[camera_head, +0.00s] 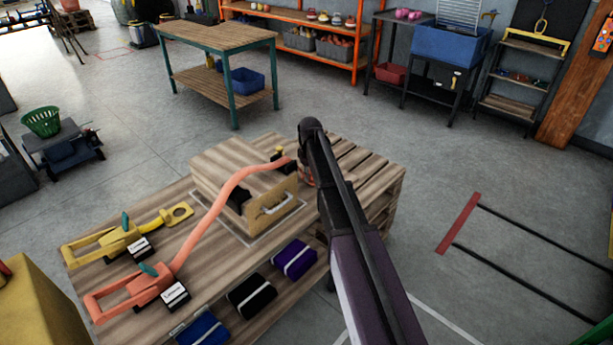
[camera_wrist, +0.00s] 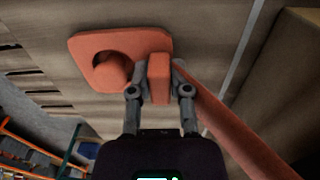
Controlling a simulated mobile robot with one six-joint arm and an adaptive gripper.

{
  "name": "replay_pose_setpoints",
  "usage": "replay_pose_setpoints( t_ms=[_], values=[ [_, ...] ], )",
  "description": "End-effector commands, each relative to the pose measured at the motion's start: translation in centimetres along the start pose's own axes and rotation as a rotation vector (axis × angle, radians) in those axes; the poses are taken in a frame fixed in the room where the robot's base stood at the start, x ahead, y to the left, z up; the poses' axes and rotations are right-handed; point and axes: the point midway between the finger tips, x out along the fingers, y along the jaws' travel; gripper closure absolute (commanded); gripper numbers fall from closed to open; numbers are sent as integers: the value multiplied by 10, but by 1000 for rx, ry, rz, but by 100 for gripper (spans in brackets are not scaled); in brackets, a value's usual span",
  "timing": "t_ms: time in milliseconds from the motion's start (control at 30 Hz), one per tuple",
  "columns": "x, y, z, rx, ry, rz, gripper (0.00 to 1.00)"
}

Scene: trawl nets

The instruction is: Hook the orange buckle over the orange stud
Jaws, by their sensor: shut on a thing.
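The orange buckle (camera_wrist: 78,45) is a flat plate with a round hole, seen against a wooden surface in the wrist view. The rounded orange stud (camera_wrist: 115,70) shows in that hole, with the plate around it. Whether the plate is fully seated cannot be told. My gripper (camera_wrist: 160,88) is shut on the buckle's upright orange tab. The orange strap (camera_head: 222,197) runs from an orange ratchet (camera_head: 130,290) at the bench's front left over the wooden box (camera_head: 225,165) to the buckle. In the head view my arm hides the gripper and most of the buckle.
A yellow ratchet strap with a ring end (camera_head: 178,214) lies on the bench left of the box. A small yellow stud (camera_head: 279,151) is on the box side near the orange strap. Purple, black and blue packs (camera_head: 294,258) sit on the lower shelf.

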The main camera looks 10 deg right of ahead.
Motion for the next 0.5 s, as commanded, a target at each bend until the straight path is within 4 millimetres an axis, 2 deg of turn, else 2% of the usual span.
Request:
replay_pose_setpoints(
  t_ms=[400,433,500],
  values=[
    [3,0,0,0,0,0,100],
    [3,0,0,0,0,0,69],
    [3,0,0,0,0,0,48]
  ],
)
